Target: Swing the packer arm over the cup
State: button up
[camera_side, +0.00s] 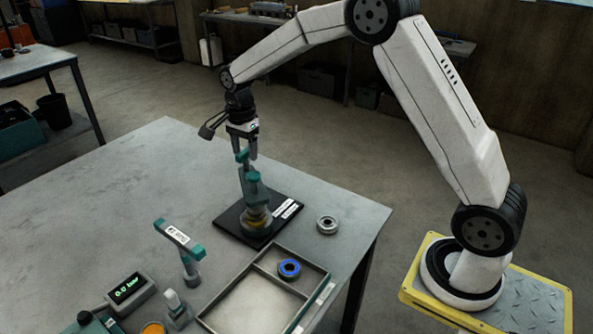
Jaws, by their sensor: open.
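My gripper (246,156) points down, open, at the top of that teal upright. I cannot tell whether the fingers touch it. The labelled teal arm lies to the left of the seat, not above it.
A grey divided tray (318,278) holds a blue ring (289,268). A metal ring (327,225) lies near the table's right edge. A pressure display (129,288) and a small white-topped fitting (173,302) stand at front left. The table's back left is clear.

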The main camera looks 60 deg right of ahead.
jog(key=shift+r, duration=2.7)
jog(key=shift+r+m, duration=1)
jog(key=shift+r, duration=0.25)
jog(key=shift+f, duration=0.1)
jog(key=shift+f, duration=2.25)
jog(key=shift+n, duration=0.9)
jog(key=shift+f, duration=1.65)
